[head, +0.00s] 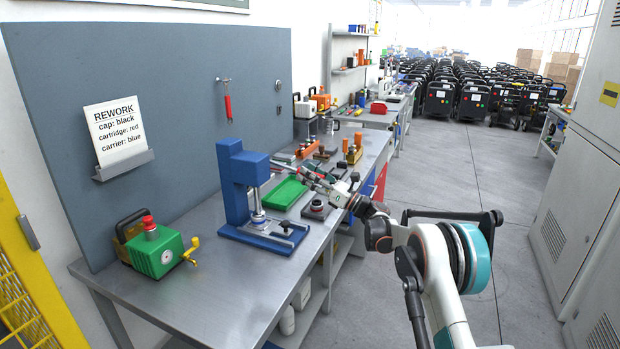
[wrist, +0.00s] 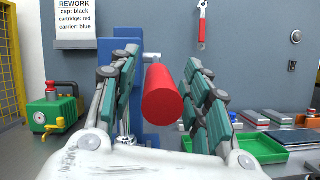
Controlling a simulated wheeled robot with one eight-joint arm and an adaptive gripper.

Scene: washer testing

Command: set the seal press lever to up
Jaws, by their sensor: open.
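The blue seal press (head: 238,185) stands on the steel bench, and its blue column (wrist: 112,55) shows behind the left finger in the wrist view. The lever's red cylindrical grip (wrist: 163,95) points toward the wrist camera, between my fingers. My gripper (wrist: 162,62) is open, with a finger on each side of the grip and visible gaps. In the head view, my gripper (head: 312,177) is to the right of the press at about the height of its upper part. The lever's exact angle is hard to tell, as my gripper hides part of it.
A green pump unit (head: 155,248) with a red knob is on the bench left of the press. A green tray (head: 283,194) lies behind my gripper, with small parts around it. A red-handled tool (head: 228,107) hangs on the grey panel.

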